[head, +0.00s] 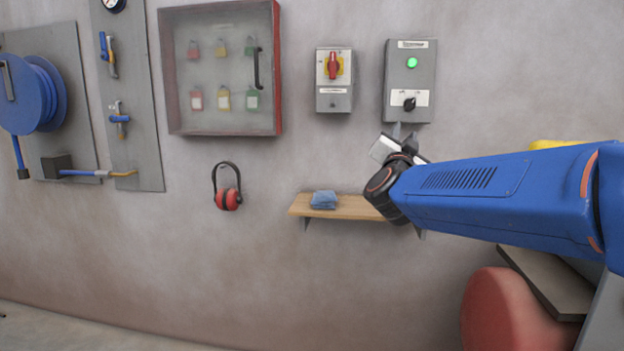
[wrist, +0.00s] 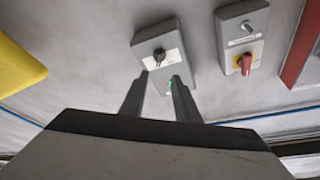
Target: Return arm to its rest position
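My blue arm (head: 490,195) reaches in from the right side of the head view. My gripper (wrist: 159,82) shows in the wrist view with its two dark fingers apart and nothing between them. The fingers point toward the grey control box (wrist: 168,52) with a black knob and a lit green lamp. In the head view that control box (head: 410,80) is on the wall just above my gripper (head: 404,130). I cannot tell whether a fingertip touches the box.
A wooden shelf (head: 352,209) with a folded blue cloth (head: 324,200) is below and left of my wrist. A box with a red rotary switch (head: 333,80), a lock cabinet (head: 221,112), ear defenders (head: 228,198) and a hose reel (head: 35,95) are on the wall further left.

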